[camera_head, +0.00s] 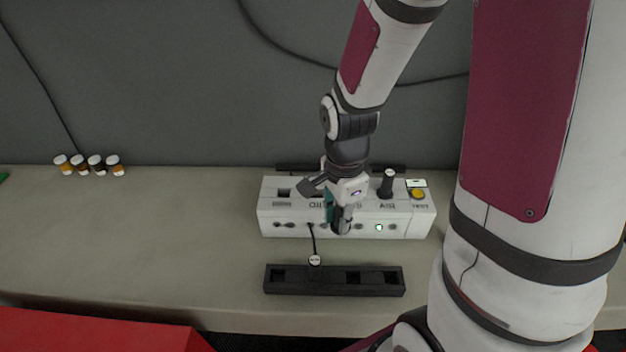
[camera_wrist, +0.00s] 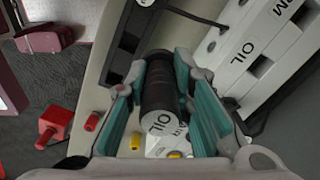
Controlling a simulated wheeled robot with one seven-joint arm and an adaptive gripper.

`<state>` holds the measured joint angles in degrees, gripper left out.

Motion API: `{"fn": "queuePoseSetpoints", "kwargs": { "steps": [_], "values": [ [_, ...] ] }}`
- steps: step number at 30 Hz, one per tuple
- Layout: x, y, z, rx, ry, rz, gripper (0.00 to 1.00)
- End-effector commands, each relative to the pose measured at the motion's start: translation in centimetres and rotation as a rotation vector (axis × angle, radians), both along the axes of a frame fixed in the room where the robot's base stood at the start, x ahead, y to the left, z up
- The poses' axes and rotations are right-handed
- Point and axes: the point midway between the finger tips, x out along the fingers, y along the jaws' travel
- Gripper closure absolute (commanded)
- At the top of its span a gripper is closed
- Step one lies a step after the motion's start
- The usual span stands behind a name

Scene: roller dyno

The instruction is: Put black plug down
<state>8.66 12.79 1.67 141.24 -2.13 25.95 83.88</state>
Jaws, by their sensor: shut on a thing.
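My gripper (camera_head: 338,208) is shut on a black plug (camera_wrist: 160,88), a dark cylinder with a white end marked OIL. In the wrist view the plug sits between the teal fingers of my gripper (camera_wrist: 161,72). In the head view my gripper is in front of the white panel box (camera_head: 290,213), hiding part of it; I cannot tell whether the plug touches anything. The box also shows in the wrist view (camera_wrist: 251,30), with an OIL label. A black holder (camera_head: 333,290) with square openings lies on the bench in front of the box.
Another black plug (camera_head: 388,186) stands upright on the box, near a yellow button (camera_head: 417,194). A white-capped plug (camera_head: 315,261) with a cable is at the holder. Several small jars (camera_head: 88,164) stand at the back left. The left bench (camera_head: 150,240) is clear.

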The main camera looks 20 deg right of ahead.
Motion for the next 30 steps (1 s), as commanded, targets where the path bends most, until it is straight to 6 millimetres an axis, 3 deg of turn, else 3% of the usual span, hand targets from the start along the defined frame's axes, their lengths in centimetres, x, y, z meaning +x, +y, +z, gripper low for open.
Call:
{"fn": "queuePoseSetpoints", "kwargs": {
  "steps": [5, 21, 25, 30],
  "values": [
    [1.4, -0.4, -0.4, -0.002, -0.003, -0.001, 0.98],
    [13.9, -1.9, -1.8, -0.002, -0.003, -0.001, 0.98],
    [15.4, -2.1, -1.7, -0.002, -0.002, -0.002, 0.98],
    [15.8, -2.1, -2.0, -0.002, 0.000, -0.002, 0.98]
  ]
}}
